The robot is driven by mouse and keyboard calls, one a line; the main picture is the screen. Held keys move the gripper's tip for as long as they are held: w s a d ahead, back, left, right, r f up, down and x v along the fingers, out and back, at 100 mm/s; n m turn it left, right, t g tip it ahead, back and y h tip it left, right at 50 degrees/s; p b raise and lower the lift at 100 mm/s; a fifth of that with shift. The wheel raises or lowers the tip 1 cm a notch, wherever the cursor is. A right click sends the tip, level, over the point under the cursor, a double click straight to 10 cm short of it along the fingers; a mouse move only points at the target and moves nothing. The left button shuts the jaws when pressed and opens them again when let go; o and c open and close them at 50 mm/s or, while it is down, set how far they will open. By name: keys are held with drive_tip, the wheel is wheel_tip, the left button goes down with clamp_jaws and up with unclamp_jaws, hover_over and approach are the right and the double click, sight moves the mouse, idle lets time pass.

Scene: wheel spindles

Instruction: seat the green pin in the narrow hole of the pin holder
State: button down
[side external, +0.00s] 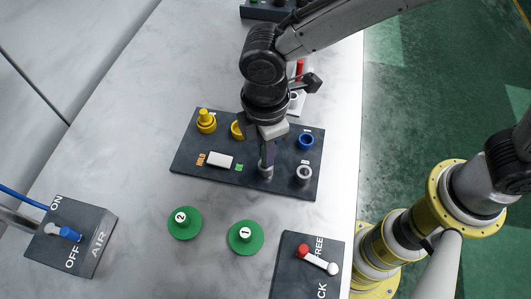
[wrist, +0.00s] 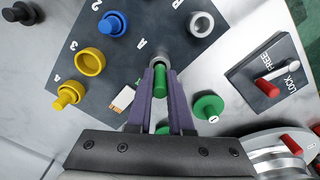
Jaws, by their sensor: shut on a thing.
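My gripper (side external: 266,160) is over the dark panel (side external: 190,158), pointing down. In the wrist view its purple fingers (wrist: 160,85) are shut on the green pin (wrist: 160,82). The pin cannot be made out in the side view. A short grey cylinder (side external: 265,173) shows at the fingertips; I cannot tell whether the pin touches it.
Two green discs (side external: 246,237) lie in front. Lever boxes stand at left (side external: 90,245) and at right (side external: 295,250).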

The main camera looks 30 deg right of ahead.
drive_tip(key=r, duration=0.9)
drive_tip(key=shift+w+d+r, duration=0.15)
drive_tip(key=shift+w+r, duration=0.15)
drive_tip(key=shift+r, duration=0.1)
drive_tip(key=w+d+m, duration=0.5)
drive_tip(key=w+d, duration=0.6)
drive_tip(key=d, duration=0.3)
drive_tip(key=shift+m, duration=0.3)
drive_tip(key=shift+d+f, duration=0.15)
drive_tip(key=shift+f, duration=2.3)
drive_tip(key=shift+d+f, duration=0.1)
drive_tip(key=shift+f, duration=2.35)
drive_tip(key=c, duration=1.3)
unclamp_jaws()
drive_tip(key=shift+f, duration=0.2)
drive_tip(key=o, duration=0.5)
